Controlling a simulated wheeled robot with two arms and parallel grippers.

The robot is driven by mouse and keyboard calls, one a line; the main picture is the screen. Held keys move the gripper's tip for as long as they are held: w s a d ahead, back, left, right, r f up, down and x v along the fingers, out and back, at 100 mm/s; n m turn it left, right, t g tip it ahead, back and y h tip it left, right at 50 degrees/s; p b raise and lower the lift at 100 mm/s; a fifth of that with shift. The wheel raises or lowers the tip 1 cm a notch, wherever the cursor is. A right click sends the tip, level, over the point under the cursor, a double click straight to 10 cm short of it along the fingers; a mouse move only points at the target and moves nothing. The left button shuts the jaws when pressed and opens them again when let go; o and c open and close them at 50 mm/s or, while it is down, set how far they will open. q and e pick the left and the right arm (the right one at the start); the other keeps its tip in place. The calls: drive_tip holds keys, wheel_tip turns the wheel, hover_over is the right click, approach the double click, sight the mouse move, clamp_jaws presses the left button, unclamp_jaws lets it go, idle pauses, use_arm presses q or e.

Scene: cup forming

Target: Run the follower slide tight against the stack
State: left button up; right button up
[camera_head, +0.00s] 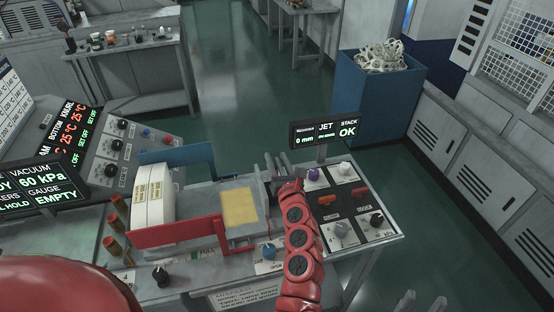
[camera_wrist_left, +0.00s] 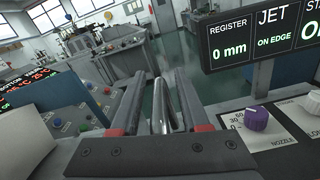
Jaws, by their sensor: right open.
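The stack is a set of white paper blanks with yellow labels (camera_head: 153,194), standing on edge between a blue plate (camera_head: 178,158) and a red plate (camera_head: 178,233). A tan block (camera_head: 239,207) lies on the grey bed to its right; I cannot tell whether it belongs to the follower slide. My left gripper (camera_head: 273,172) is beyond the block's right side, apart from the stack. In the left wrist view its fingers (camera_wrist_left: 160,95) stand apart, on either side of an upright metal piece (camera_wrist_left: 161,108), with gaps visible. My right gripper (camera_head: 420,302) is open and empty at the bottom edge.
A display (camera_head: 325,132) reads 0 mm, jet on edge and stack OK. A knob panel (camera_head: 345,208) is right of my left gripper. Another control panel (camera_head: 118,150) is left of the stack. A blue bin (camera_head: 376,95) of white scrap stands behind. The floor at right is clear.

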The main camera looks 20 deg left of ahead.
use_arm(q)
clamp_jaws()
drive_tip(key=shift+r, duration=0.1)
idle(1.1)
